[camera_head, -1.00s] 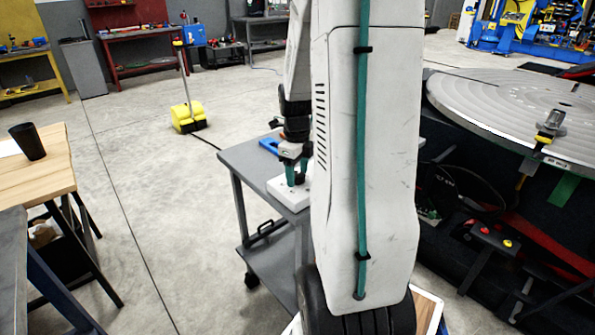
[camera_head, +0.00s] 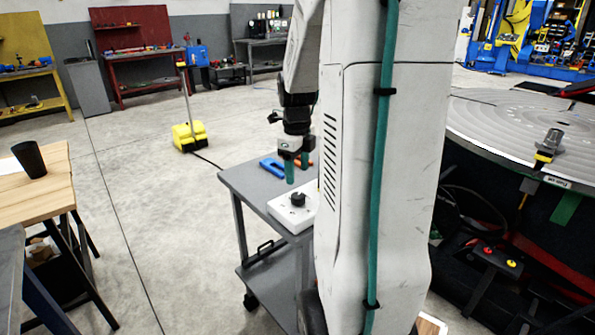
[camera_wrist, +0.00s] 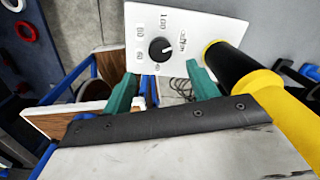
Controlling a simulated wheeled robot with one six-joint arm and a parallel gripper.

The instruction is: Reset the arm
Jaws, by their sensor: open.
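My gripper (camera_head: 297,170) hangs above the grey cart (camera_head: 240,172), over a white control box (camera_head: 282,214) with a black knob (camera_head: 298,199). Its green fingers are apart with nothing between them. In the wrist view my gripper (camera_wrist: 160,92) also shows open, with the white panel (camera_wrist: 195,25) and its black knob (camera_wrist: 161,49) beyond the fingertips. The panel has printed numbers around the knob. My arm hides the right part of the cart in the head view.
A blue clamp-like tool (camera_head: 271,168) lies on the cart behind the box. A large round metal positioner table (camera_head: 500,120) stands at the right. A wooden table with a black cup (camera_head: 30,160) is at the left. Open floor lies between.

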